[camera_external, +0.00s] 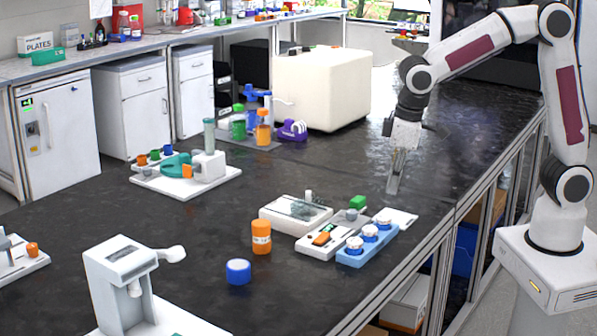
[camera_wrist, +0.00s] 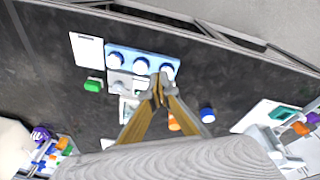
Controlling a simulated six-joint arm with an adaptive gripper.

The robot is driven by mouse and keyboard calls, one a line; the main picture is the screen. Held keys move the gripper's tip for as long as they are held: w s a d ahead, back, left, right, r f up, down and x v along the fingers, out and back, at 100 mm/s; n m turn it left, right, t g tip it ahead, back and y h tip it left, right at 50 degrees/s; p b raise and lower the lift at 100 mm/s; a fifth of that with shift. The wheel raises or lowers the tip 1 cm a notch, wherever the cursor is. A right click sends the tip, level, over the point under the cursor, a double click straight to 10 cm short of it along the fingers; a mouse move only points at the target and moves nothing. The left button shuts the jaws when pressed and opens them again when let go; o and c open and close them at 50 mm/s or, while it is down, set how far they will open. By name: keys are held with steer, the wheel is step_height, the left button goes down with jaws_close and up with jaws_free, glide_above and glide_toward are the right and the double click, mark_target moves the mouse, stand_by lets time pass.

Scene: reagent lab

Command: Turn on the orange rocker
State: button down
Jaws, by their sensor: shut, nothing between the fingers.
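The orange rocker (camera_external: 322,238) is a small orange switch on a flat white device (camera_external: 312,247) near the front of the black bench. A small display and a grey knob (camera_external: 351,214) sit farther back on that device. My gripper (camera_external: 393,188) points down above the bench, behind and to the right of the device, apart from the rocker. Its fingers are shut and empty. In the wrist view, the fingertips (camera_wrist: 158,88) meet in front of the device area; I cannot make out the rocker there, and the fingers cover part of that area.
A blue rack (camera_external: 352,256) with white-capped jars stands right beside the device. A white box-like unit (camera_external: 283,217), an orange bottle (camera_external: 261,237), a blue cap (camera_external: 238,271) and a green block (camera_external: 358,202) are close by.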

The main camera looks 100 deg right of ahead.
steer(key=w+d+m+h, duration=0.1)
steer(key=w+d+m, duration=0.4)
steer(key=w, duration=0.7)
steer(key=shift+d+f+t, duration=0.3)
steer(key=shift+d+f, duration=0.1)
steer(key=shift+d, duration=0.55)
steer(key=shift+f, duration=0.15)
glide_toward(324, 234)
steer(key=x, duration=0.5)
steer(key=shift+w+f, duration=0.15)
steer(key=shift+w, duration=0.15)
steer(key=shift+f, duration=0.55)
